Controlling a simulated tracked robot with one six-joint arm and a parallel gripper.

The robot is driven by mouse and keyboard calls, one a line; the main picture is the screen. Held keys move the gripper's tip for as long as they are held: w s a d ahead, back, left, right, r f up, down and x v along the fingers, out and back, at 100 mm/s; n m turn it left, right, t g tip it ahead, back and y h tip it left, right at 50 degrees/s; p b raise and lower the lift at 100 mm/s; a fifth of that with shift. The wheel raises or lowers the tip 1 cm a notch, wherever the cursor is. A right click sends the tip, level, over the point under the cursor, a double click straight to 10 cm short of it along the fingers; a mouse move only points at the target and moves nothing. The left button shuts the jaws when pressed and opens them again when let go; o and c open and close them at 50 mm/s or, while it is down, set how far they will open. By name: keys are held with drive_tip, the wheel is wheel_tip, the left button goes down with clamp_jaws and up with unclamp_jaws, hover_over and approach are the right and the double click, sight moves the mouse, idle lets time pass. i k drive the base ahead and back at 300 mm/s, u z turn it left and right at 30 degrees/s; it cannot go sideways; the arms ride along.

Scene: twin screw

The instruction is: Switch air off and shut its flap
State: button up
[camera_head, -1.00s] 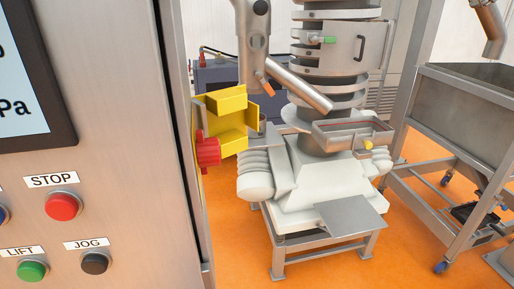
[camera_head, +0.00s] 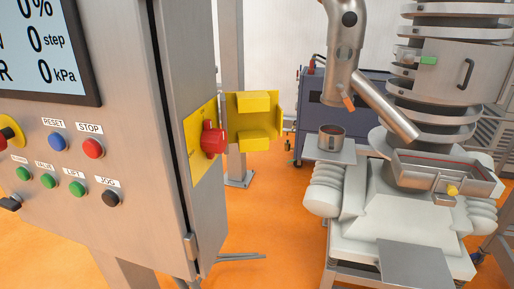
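A red rotary knob (camera_head: 212,140) sits on a yellow plate (camera_head: 198,160) on the narrow side face of the steel cabinet. The yellow flap (camera_head: 274,112) stands open to the right of the knob, its boxy inner side facing me. The knob's exact switch position is too small to tell. I see no label naming the air switch. My gripper is not in view.
The cabinet's front (camera_head: 130,130) fills the left, with a screen (camera_head: 45,50) and several buttons, including a red STOP button (camera_head: 92,149). A white and steel machine (camera_head: 385,220) stands at right, with a metal cup (camera_head: 331,138) beside it. Orange floor (camera_head: 255,200) shows between cabinet and machine.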

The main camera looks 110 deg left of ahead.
sight(214, 140)
drive_tip(key=i, duration=0.4)
drive_tip(key=u, duration=4.8)
drive_tip(key=i, duration=0.05)
drive_tip(key=z, duration=0.65)
